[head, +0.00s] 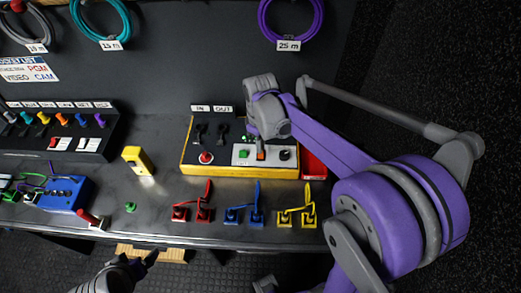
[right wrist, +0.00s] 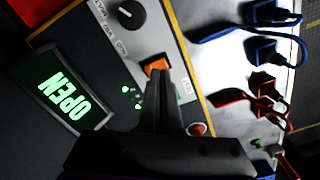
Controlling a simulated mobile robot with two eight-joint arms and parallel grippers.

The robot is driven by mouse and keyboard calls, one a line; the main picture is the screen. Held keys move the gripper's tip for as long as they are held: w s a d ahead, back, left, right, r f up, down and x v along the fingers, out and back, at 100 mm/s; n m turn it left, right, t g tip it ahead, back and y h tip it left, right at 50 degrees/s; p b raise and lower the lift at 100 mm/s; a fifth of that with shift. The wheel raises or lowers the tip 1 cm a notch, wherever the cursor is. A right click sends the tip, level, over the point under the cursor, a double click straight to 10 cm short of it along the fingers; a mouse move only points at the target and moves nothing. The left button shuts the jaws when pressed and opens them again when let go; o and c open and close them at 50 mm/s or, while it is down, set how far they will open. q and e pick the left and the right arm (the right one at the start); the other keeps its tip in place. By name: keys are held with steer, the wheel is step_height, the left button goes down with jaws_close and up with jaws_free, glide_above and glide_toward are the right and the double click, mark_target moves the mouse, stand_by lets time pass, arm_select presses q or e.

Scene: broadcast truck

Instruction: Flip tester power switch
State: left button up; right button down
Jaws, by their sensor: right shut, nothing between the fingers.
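The tester (head: 187,160) is a box with yellow sides, a dark top and IN and OUT labels, standing on the bench. Its orange power switch (head: 261,153) sits on a light grey panel and also shows in the right wrist view (right wrist: 157,65). My right gripper (right wrist: 156,80) is shut and empty, with its fingertips right at the orange switch; I cannot tell if they touch it. The fingers hide part of the panel. A lit green display (right wrist: 62,92) reads OPEN, and small green lights glow. My left gripper (head: 137,264) is below the bench's front edge, its jaws unclear.
Red (head: 203,214), blue (head: 256,216) and yellow (head: 297,217) cables with plugs lie in front of the tester. A yellow device (head: 138,160) and a blue box (head: 66,193) lie to the left. Coiled cables (head: 290,18) hang on the back wall.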

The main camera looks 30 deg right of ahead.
mark_target(261, 156)
arm_select(q)
steer(key=r+p, duration=0.1)
steer(key=w+r+p, duration=0.1)
steer(key=r, duration=0.1)
steer(key=shift+w+r, duration=0.15)
steer(key=shift+r, duration=0.05)
arm_select(e)
step_height(261, 156, up, 5)
steer(key=shift+f, duration=0.2)
